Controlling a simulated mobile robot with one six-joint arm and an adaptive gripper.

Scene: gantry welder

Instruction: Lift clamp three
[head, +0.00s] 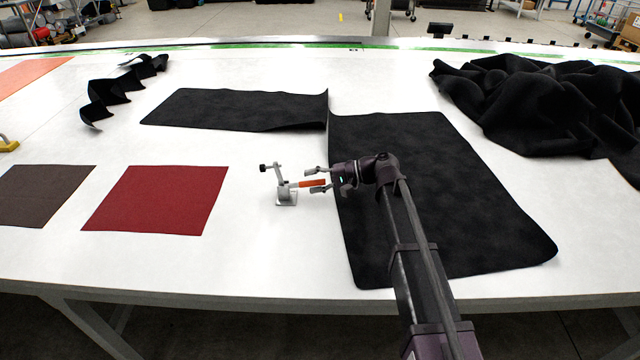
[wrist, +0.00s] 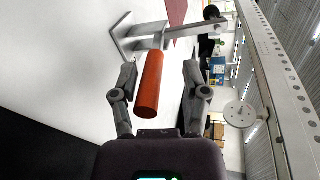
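A toggle clamp (head: 284,190) with a grey metal base and an orange-red handle (head: 312,183) stands on the white table, left of the black fabric. Its handle points right, toward my gripper. My gripper (head: 318,180) is open, with its fingers on either side of the handle's end. In the wrist view the handle (wrist: 149,84) lies between the two fingers of my gripper (wrist: 160,80), nearer the left one, with a clear gap to the right one. The clamp's metal frame (wrist: 150,35) and black tip (wrist: 211,13) show beyond it. I see no number on the clamp.
Black fabric sheets (head: 430,200) lie under and behind my arm. A dark red square (head: 158,199) and a brown square (head: 45,195) lie to the left. A crumpled black cloth heap (head: 545,100) is at the back right. White table (head: 250,260) is bare around the clamp.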

